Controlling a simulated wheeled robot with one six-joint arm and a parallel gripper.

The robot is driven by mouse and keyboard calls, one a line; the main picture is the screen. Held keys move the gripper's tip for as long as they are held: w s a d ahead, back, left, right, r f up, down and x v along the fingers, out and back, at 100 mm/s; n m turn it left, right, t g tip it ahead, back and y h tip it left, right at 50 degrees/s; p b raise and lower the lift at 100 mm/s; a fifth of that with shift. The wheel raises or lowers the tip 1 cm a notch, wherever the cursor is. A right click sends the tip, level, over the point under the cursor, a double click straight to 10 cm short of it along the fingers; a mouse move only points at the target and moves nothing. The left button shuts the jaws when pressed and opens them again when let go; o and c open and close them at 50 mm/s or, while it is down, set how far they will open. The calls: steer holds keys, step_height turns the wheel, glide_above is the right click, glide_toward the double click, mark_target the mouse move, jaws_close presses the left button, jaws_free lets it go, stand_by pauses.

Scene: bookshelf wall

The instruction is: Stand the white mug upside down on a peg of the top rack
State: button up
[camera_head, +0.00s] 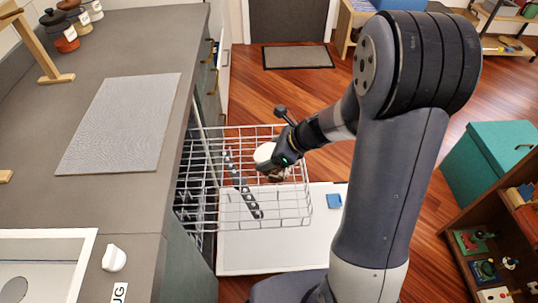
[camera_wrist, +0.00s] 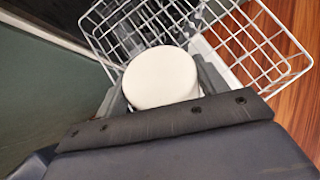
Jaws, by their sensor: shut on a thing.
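The white mug (camera_head: 264,153) is between the fingers of my gripper (camera_head: 271,164), over the pulled-out wire top rack (camera_head: 293,205). In the wrist view my gripper (camera_wrist: 162,88) is shut on the mug (camera_wrist: 160,77), with a finger on each side. A plain, round, closed white face of the mug points toward the wrist camera; no opening or handle shows. The top rack (camera_wrist: 262,50) spreads beyond the mug in that view. A dark strip with holes (camera_head: 241,184) runs along the rack. Whether the mug touches a peg is hidden.
The grey counter (camera_head: 140,205) on the left holds a grey mat (camera_head: 120,122) and a small white object (camera_head: 114,258). A teal box (camera_head: 485,155) stands right.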

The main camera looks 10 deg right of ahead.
step_height(320, 180, down, 13)
steer(key=b, duration=1.1)
steer(key=shift+r, duration=0.2)
steer(key=shift+f+b, duration=0.6)
steer(key=shift+f, duration=0.05)
stand_by(0.4)
steer(key=o, duration=1.4)
steer(key=shift+c, duration=0.2)
steer(key=p+v, duration=0.3)
steer(key=v, duration=0.8)
steer(key=shift+a+f, duration=0.15)
